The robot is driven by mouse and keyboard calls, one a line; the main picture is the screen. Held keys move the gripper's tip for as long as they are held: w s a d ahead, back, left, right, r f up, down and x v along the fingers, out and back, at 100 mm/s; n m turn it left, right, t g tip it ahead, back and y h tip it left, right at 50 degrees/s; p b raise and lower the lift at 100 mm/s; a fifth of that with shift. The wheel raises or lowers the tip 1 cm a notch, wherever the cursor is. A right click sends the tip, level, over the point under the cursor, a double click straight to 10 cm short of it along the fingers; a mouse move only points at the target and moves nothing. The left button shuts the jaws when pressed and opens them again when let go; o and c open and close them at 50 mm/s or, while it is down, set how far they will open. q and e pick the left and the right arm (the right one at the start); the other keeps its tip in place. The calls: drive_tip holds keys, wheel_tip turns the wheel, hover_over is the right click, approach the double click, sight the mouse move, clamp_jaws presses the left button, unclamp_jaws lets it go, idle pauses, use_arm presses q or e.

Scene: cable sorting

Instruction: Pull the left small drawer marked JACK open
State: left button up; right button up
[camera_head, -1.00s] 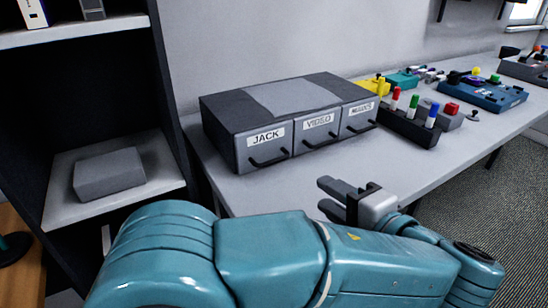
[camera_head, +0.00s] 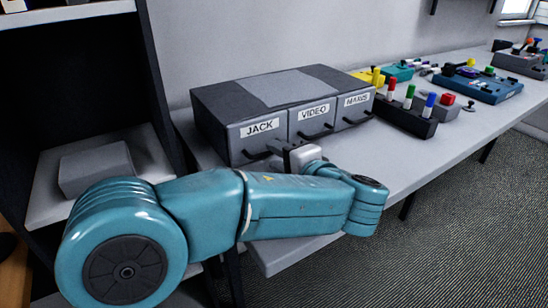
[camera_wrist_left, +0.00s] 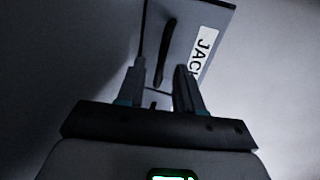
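The JACK drawer (camera_head: 255,138) is the left one of three small drawers in a dark grey box on the bench, and its front is flush with the others. Its black bar handle (camera_head: 256,156) is partly hidden by my gripper in the head view. My left gripper (camera_head: 282,152) is close in front of the drawer's lower right. In the left wrist view my left gripper (camera_wrist_left: 160,72) is open, fingers apart, with the handle (camera_wrist_left: 165,50) just ahead between the fingertips. The JACK label (camera_wrist_left: 204,53) is to the right there. My right gripper is not in view.
The VIDEO drawer (camera_head: 312,118) and a third drawer (camera_head: 355,106) are beside it, both shut. A black block with coloured plugs (camera_head: 405,118) stands to the right. A shelf unit with a grey box (camera_head: 95,168) is at left. The bench (camera_head: 400,160) is clear in front of the drawers.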

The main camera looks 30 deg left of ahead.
use_arm(q)
drive_tip(key=shift+x, duration=1)
clamp_jaws()
idle(0.7)
